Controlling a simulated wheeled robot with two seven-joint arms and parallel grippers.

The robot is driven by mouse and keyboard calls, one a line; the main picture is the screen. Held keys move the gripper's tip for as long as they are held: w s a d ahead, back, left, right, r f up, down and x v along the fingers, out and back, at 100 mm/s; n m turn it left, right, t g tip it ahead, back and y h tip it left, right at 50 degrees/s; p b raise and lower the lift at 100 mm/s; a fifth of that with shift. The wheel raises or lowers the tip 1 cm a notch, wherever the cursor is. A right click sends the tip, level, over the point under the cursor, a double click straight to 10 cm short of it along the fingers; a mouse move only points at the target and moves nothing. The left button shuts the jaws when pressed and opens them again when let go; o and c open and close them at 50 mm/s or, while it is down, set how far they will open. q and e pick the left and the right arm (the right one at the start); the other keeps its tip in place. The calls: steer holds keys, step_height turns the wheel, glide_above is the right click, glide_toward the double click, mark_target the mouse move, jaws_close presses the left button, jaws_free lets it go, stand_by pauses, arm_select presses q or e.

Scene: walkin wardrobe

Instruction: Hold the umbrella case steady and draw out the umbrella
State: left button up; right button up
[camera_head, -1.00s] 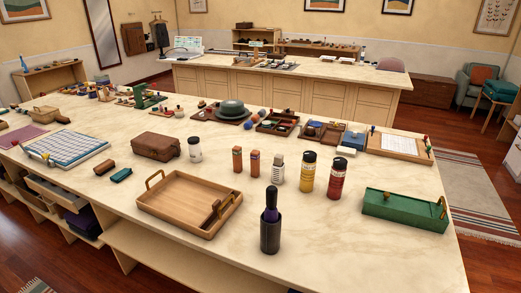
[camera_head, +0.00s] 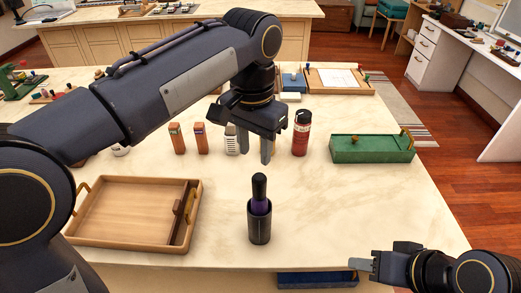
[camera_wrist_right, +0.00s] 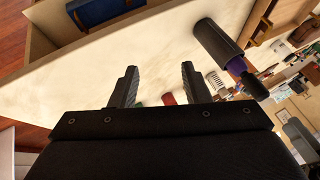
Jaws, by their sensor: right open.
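The umbrella stands upright near the front edge of the marble top, with its black handle (camera_head: 259,187) up and a purple band (camera_head: 259,207) below. Its lower part is inside the dark cylindrical umbrella case (camera_head: 259,231). In the right wrist view the case (camera_wrist_right: 217,40) and the handle (camera_wrist_right: 254,87) show at upper right. My left gripper (camera_head: 254,152) points down above and behind the handle, open and empty, fingers apart. My right gripper (camera_head: 362,265) is at the front edge, right of the case; its open, empty fingers (camera_wrist_right: 160,70) also show in the right wrist view.
A wooden tray (camera_head: 120,211) lies left of the case. A green box (camera_head: 372,149) is at the right. A red bottle (camera_head: 301,133), a white bottle (camera_head: 231,139) and orange containers (camera_head: 177,138) stand behind. The top around the case is clear.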

mark_target(259, 224)
steer(key=o, duration=0.4)
steer(key=shift+w+a+m, duration=0.3)
steer(key=shift+w, duration=0.3)
steer(key=o, duration=0.4)
steer(key=w+a+f+m+g+y, duration=0.1)
steer(key=w+a+m, duration=0.1)
steer(key=w+a+f+m+g+y, duration=0.1)
steer(key=w+m, duration=0.1)
steer(key=w, duration=0.1)
steer(key=w+a+f+m+g+y, duration=0.1)
steer(key=w+a+f+m+g, duration=0.1)
steer(key=w, duration=0.1)
steer(key=shift+w+a+y, duration=0.1)
steer(key=shift+a+y, duration=0.2)
steer(key=shift+a, duration=0.05)
steer(key=w+a+f+m+y, duration=0.2)
steer(key=m, duration=0.1)
steer(key=w+a+f+m+g+y, duration=0.1)
steer(key=w+a+f+m+y, duration=0.1)
steer(key=w+f+m, duration=0.1)
steer(key=w+a+f+m+y, duration=0.2)
steer(key=w+a+m, duration=0.1)
steer(key=shift+w+f+m, duration=0.2)
steer(key=shift+w+m, duration=0.05)
steer(key=shift+m, duration=0.15)
steer(key=shift+x, duration=3.95)
